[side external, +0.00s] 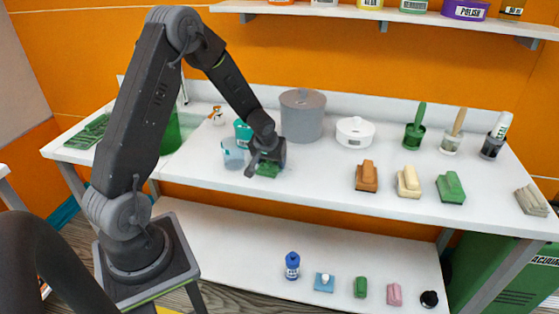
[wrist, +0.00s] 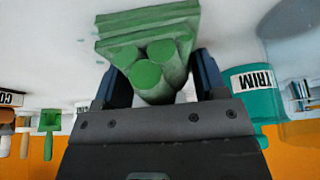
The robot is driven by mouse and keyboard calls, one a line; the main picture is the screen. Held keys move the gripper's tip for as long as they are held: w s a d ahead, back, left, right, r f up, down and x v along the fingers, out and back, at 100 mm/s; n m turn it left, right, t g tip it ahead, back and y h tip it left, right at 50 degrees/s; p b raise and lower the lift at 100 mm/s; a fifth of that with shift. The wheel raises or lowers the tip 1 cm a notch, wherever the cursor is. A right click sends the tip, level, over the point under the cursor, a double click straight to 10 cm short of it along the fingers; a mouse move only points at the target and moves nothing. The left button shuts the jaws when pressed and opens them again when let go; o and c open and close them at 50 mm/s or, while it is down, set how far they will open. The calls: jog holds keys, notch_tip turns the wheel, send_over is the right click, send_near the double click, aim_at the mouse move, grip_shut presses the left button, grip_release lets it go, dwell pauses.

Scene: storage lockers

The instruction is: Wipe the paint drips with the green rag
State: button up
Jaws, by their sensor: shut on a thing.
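The green rag (wrist: 150,20) shows in the wrist view as a folded, layered bundle with rolled ends. My gripper (wrist: 162,78) is shut on it, with one dark finger on each side. In the side view my gripper (side external: 262,163) is low over the white worktop, and the green rag (side external: 268,172) shows under it, at the worktop surface near the front edge. I cannot tell whether the rag touches the worktop.
A clear cup (side external: 233,154) and a teal tin (side external: 243,133) stand close left of my gripper. A grey lidded pot (side external: 302,116) and a white container (side external: 355,132) stand behind. Brushes and blocks, including a green block (side external: 450,187), are at right. A green stack (side external: 88,133) lies far left.

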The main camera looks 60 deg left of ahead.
aim_at(293, 168)
jog(key=shift+s+a, duration=0.45)
jog(key=shift+s, duration=0.05)
jog(key=shift+w+d, duration=2.8)
notch_tip(293, 168, up, 8)
jog(key=shift+r, duration=0.1)
